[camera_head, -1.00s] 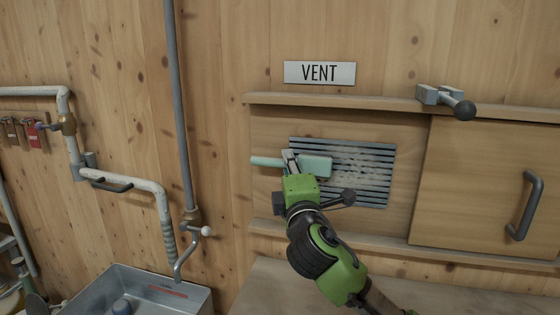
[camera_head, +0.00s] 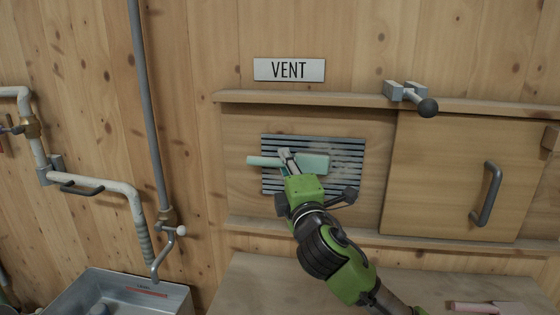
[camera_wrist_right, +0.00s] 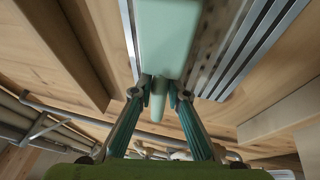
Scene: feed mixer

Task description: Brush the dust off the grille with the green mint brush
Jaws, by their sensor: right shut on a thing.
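The green mint brush (camera_head: 312,163) is held level in front of the grille, its handle pointing left. It also shows large in the right wrist view (camera_wrist_right: 166,35). My right gripper (camera_head: 287,158) is shut on the brush; its two fingers (camera_wrist_right: 158,90) close on it in the wrist view. The grille (camera_head: 350,180) is a slatted metal panel behind the brush, partly hidden by the brush and my right arm. Pale dust (camera_head: 347,150) shows on the slats to the right of the brush. I cannot tell whether the bristles touch the slats. My left gripper is not in view.
A sliding wooden door (camera_head: 440,180) with a grey handle (camera_head: 487,194) stands right of the grille. A clamp with a ball knob (camera_head: 411,97) sits on the upper rail. Pipes (camera_head: 150,120) and a metal basin (camera_head: 125,292) are at the left.

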